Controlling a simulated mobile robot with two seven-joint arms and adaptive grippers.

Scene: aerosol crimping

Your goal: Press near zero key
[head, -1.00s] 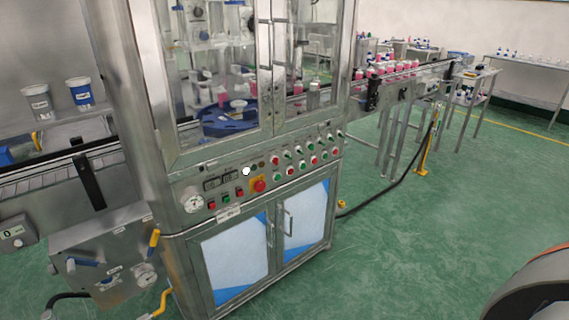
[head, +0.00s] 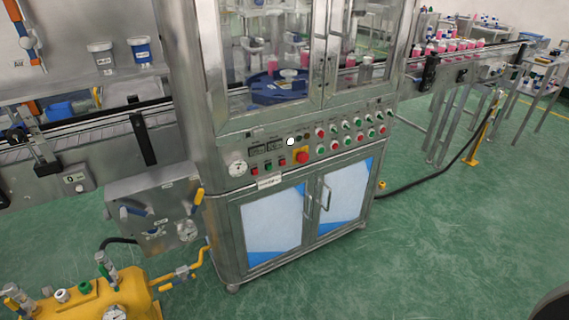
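The aerosol crimping machine's control panel (head: 310,140) is on the front of the steel cabinet, at the middle of the head view. It has two small dark displays, an orange-red stop button (head: 302,156) and rows of red and green buttons. A white round spot (head: 290,141) shows on the panel above the stop button. A small grey box with a "0" display (head: 75,180) hangs under the conveyor at left; its keys are too small to make out. Neither gripper is in view.
A yellow tank (head: 100,296) with valves and a gauge stands at front left. The conveyor (head: 60,138) runs left of the cabinet (head: 295,215). A black hose (head: 425,185) crosses the floor at right. The green floor in front is clear.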

